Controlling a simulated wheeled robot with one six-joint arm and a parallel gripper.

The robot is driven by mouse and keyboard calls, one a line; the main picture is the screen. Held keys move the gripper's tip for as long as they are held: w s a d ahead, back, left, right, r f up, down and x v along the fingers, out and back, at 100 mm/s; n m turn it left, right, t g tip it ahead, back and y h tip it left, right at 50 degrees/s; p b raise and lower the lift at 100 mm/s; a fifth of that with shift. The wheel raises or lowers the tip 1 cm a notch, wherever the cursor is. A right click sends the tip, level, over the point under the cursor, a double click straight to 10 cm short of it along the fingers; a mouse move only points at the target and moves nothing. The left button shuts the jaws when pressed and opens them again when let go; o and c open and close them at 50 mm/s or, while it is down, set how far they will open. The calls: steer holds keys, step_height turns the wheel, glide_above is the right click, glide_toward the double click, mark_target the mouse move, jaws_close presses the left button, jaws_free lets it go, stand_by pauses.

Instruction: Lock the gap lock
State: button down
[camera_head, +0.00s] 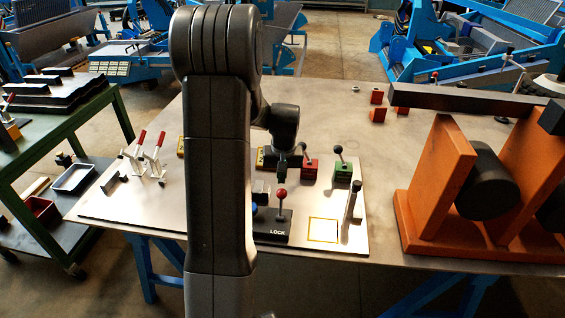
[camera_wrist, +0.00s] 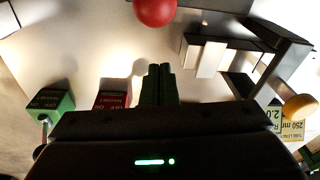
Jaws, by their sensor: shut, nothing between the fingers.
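The gap lock is a dark block (camera_head: 272,232) marked LOCK at the front of the light panel. Its lever stands roughly upright with a red ball knob (camera_head: 282,193) on top. In the wrist view the red knob (camera_wrist: 155,11) is at the top edge, partly cut off, and the lever below it is hidden. My gripper (camera_head: 281,180) points down just above and behind the knob in the head view. In the wrist view its fingertips (camera_wrist: 159,84) are together, empty, and apart from the knob in the picture. My arm hides the block's left part.
A red box (camera_head: 310,169) and green box (camera_head: 343,173) with levers stand behind to the right. A dark upright handle (camera_head: 353,202) stands right, beside a yellow outlined square (camera_head: 324,230). Red-handled clamps (camera_head: 160,153) are left. A large orange frame (camera_head: 440,190) fills the right.

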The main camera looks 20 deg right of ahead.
mark_target(281, 204)
steer(key=shift+s+a+r+p, duration=0.15)
steer(key=shift+s+a, duration=0.05)
steer(key=shift+s, duration=0.4)
steer(key=shift+s+a+r+p, duration=0.15)
steer(key=shift+s+a, duration=0.1)
steer(key=shift+s, duration=0.35)
steer(key=shift+s+a+r+p, duration=0.1)
steer(key=shift+s+a+r, duration=0.1)
steer(key=shift+s, duration=0.4)
steer(key=shift+s+a+b, duration=0.1)
steer(key=shift+b, duration=0.2)
steer(key=shift+s+a+r+t+b, duration=0.1)
steer(key=shift+s+t+b, duration=0.1)
steer(key=shift+t+b, duration=0.15)
